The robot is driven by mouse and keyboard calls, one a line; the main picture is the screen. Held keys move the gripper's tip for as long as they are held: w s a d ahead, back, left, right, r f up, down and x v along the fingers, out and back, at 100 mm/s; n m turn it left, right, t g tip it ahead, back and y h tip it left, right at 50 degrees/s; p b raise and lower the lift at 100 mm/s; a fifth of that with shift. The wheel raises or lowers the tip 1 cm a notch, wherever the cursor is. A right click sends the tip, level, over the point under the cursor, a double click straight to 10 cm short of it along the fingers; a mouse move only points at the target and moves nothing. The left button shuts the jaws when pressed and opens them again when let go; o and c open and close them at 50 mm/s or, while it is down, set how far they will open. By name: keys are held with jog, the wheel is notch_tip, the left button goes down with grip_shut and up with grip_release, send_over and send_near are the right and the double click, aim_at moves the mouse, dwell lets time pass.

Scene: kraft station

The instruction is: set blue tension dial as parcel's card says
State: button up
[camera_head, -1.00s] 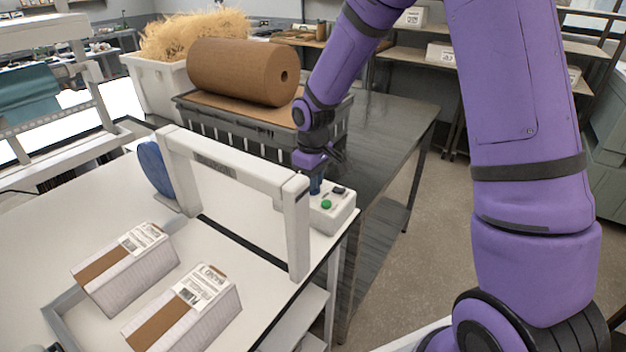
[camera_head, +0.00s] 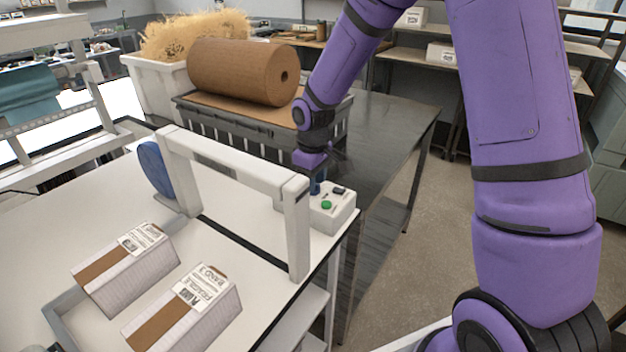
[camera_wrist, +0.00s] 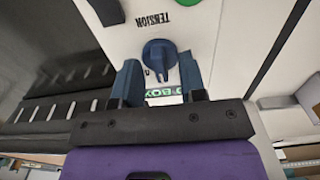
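The blue tension dial (camera_wrist: 160,56) is on a white control box, beside the printed word TENSION, which appears upside down in the wrist view. My gripper (camera_wrist: 161,78) is open, with one blue-grey finger on each side of the dial's lower part and visible gaps between. In the head view my gripper (camera_head: 318,183) is over the control box (camera_head: 333,212) and hides much of the dial. Two parcels with brown bands, a left one (camera_head: 112,285) and a right one (camera_head: 200,325), lie on the white table. Each carries a white card; the right card (camera_head: 203,287) seems to read "BAND 3", but the print is small.
A green button (camera_head: 326,205) and a dark switch (camera_head: 340,190) are on the control box near my gripper. A white arch frame (camera_head: 240,168) stands close on the left. A brown paper roll (camera_head: 240,72) lies on a grey crate behind.

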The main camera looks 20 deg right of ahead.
notch_tip(320, 180, up, 11)
jog(key=shift+f, duration=0.15)
dwell(0.6)
jog(key=s+d+r+m+t, duration=0.3)
jog(key=s+d+r+m, duration=0.1)
jog(key=s+r, duration=0.95)
jog(key=s+d+r+m+t, duration=0.2)
jog(key=s+d+m, duration=0.1)
jog(key=s, duration=1.2)
jog(key=shift+s, duration=0.35)
